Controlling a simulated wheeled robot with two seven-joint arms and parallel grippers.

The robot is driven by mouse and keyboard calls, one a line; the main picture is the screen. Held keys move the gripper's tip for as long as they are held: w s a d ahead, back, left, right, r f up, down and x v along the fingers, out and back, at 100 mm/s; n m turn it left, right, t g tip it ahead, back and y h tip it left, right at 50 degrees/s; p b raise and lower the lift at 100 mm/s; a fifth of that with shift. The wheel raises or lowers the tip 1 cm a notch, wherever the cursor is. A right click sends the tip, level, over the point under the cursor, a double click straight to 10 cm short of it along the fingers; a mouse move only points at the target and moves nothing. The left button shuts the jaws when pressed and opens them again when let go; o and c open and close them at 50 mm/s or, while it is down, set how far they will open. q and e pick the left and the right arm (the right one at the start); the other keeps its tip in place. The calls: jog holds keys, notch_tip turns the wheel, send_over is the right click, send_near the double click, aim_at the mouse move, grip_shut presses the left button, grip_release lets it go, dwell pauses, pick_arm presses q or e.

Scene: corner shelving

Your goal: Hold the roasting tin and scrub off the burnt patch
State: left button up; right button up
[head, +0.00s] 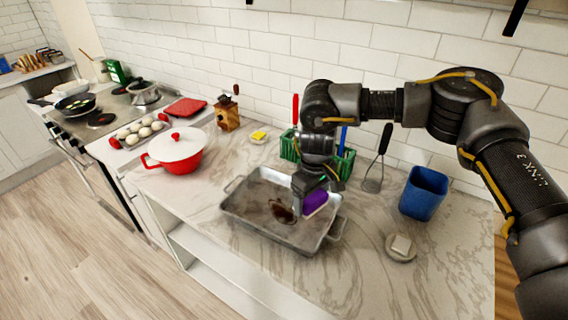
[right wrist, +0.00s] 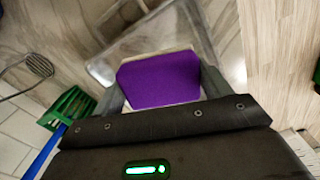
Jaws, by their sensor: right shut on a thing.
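The grey metal roasting tin (head: 247,218) sits on the marble counter, with a handle at each end. A dark brown burnt patch (head: 281,211) shows on its floor, near the middle. My right gripper (head: 308,197) reaches down into the tin from above, just right of the patch. It is shut on a purple sponge (head: 316,202). In the right wrist view the sponge (right wrist: 158,80) sits between the two fingers, with the tin (right wrist: 150,42) beyond it. I cannot tell whether the sponge touches the tin's floor. My left gripper is not in view.
A green rack (head: 289,146) stands behind the tin. A whisk-like utensil (head: 374,178), a blue cup (head: 424,192) and a small dish with a white block (head: 400,247) are to the right. A red pot with a white lid (head: 174,150) stands left. Counter in front of the dish is clear.

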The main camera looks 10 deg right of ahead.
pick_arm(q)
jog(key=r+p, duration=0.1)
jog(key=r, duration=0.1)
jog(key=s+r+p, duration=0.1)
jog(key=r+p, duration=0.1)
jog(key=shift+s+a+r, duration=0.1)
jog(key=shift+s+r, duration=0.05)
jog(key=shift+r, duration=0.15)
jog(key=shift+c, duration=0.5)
pick_arm(e)
jog(key=w+a+r+m, duration=0.2)
jog(key=w+a+m, duration=0.2)
jog(key=w, duration=0.5)
jog(key=shift+a+m, duration=0.4)
jog(key=shift+a, duration=0.8)
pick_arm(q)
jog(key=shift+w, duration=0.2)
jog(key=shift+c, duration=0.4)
